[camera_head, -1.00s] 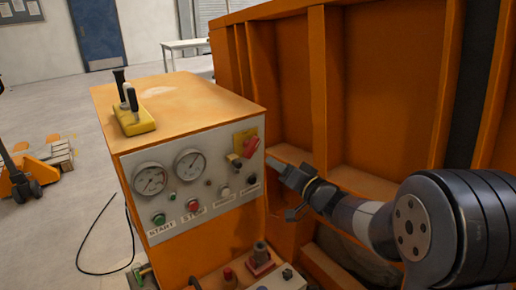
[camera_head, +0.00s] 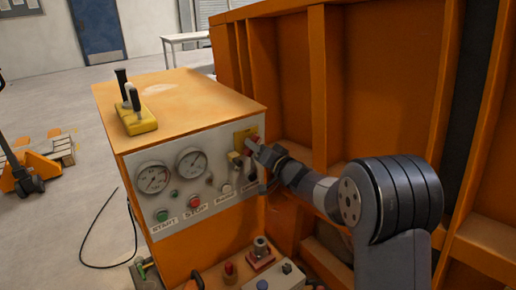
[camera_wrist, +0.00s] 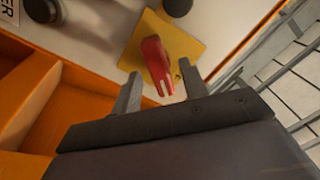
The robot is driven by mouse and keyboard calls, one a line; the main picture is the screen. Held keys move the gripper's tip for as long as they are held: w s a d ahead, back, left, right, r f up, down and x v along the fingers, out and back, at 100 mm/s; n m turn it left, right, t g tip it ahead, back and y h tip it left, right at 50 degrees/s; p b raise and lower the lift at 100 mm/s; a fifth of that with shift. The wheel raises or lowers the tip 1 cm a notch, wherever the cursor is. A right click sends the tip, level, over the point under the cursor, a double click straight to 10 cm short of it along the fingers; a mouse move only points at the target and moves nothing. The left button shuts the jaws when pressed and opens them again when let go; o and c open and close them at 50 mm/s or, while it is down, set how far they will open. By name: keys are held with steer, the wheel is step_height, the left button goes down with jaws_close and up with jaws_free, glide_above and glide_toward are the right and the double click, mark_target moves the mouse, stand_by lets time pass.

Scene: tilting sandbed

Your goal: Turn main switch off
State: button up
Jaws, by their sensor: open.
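The main switch is a red rotary handle (camera_wrist: 156,62) on a yellow plate (camera_wrist: 186,38), seen in the wrist view. The plate also shows in the head view (camera_head: 241,138) at the upper right of the grey control panel (camera_head: 168,212); my gripper mostly hides the red handle there. My gripper (camera_wrist: 160,88) is open, its two fingers on either side of the red handle's lower end in the picture. I cannot tell whether either finger touches the handle. In the head view my gripper (camera_head: 250,147) is at the panel's right edge, in front of the switch.
The panel carries two gauges (camera_head: 190,162), a green start button (camera_head: 162,215), a red stop button (camera_head: 194,201) and small knobs. A yellow lever block (camera_head: 137,121) sits on the orange cabinet top (camera_head: 185,97). A tall orange ribbed wall (camera_head: 385,80) stands close on the right.

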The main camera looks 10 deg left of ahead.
steer(key=shift+c, duration=0.2)
jaws_close()
stand_by(0.3)
steer(key=shift+s+a+n+b, duration=0.1)
steer(key=shift+n+b, duration=2)
steer(key=shift+n, duration=1.8)
